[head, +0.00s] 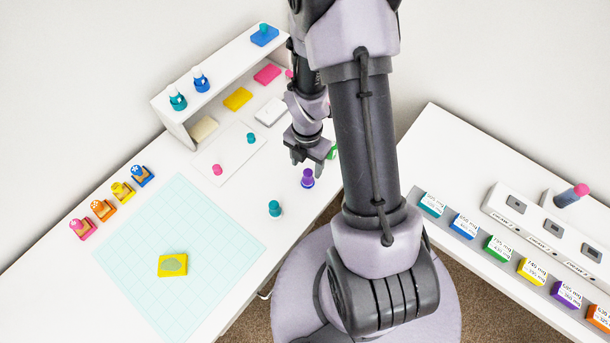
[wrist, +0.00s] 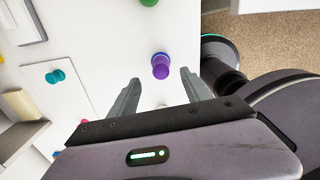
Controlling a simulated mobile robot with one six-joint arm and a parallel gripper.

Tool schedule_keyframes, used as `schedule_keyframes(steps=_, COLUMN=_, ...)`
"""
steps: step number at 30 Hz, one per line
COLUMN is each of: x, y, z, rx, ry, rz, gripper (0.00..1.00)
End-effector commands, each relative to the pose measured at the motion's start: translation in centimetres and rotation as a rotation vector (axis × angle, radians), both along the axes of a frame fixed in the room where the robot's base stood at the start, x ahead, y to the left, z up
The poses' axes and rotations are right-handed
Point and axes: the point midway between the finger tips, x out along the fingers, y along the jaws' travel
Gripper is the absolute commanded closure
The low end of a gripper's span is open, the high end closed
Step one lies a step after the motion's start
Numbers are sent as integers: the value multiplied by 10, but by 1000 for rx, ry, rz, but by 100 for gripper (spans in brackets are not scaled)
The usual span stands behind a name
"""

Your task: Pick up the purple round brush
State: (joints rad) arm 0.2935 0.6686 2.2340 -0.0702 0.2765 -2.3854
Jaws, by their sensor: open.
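The purple round brush (head: 307,179) stands on the white table, close to the table's right edge in the head view. In the wrist view the purple brush (wrist: 160,67) lies just beyond the fingertips, roughly between their lines. My gripper (head: 311,160) is open and empty above and just behind the brush in the head view. Its two fingers (wrist: 160,76) show apart in the wrist view, with no contact on the brush visible.
A teal brush (head: 275,209) stands nearby, and a green one (head: 332,153) is partly hidden behind my arm. Teal (head: 251,138) and pink (head: 217,169) brushes stand on a white sheet. A white shelf (head: 180,130) is behind; a cyan grid mat (head: 215,235) lies in front.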

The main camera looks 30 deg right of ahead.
Motion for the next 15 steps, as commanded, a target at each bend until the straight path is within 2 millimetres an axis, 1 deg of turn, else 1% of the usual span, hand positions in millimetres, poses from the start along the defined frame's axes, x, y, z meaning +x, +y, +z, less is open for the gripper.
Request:
schedule_keyframes(steps=1, x=-1, y=0, z=-14, rx=0, ry=2, rz=0, gripper=43)
schedule_keyframes(steps=3, x=0, y=0, z=-22, rx=0, ry=1, rz=0, gripper=43)
schedule_keyframes(steps=8, x=-1, y=0, z=-35, rx=0, ry=1, rz=-1, gripper=43)
schedule_keyframes(steps=12, x=-2, y=-2, z=-64, rx=1, ry=2, rz=-2, gripper=43)
schedule_keyframes(steps=15, x=-1, y=-2, z=-79, rx=0, ry=1, rz=-1, gripper=43)
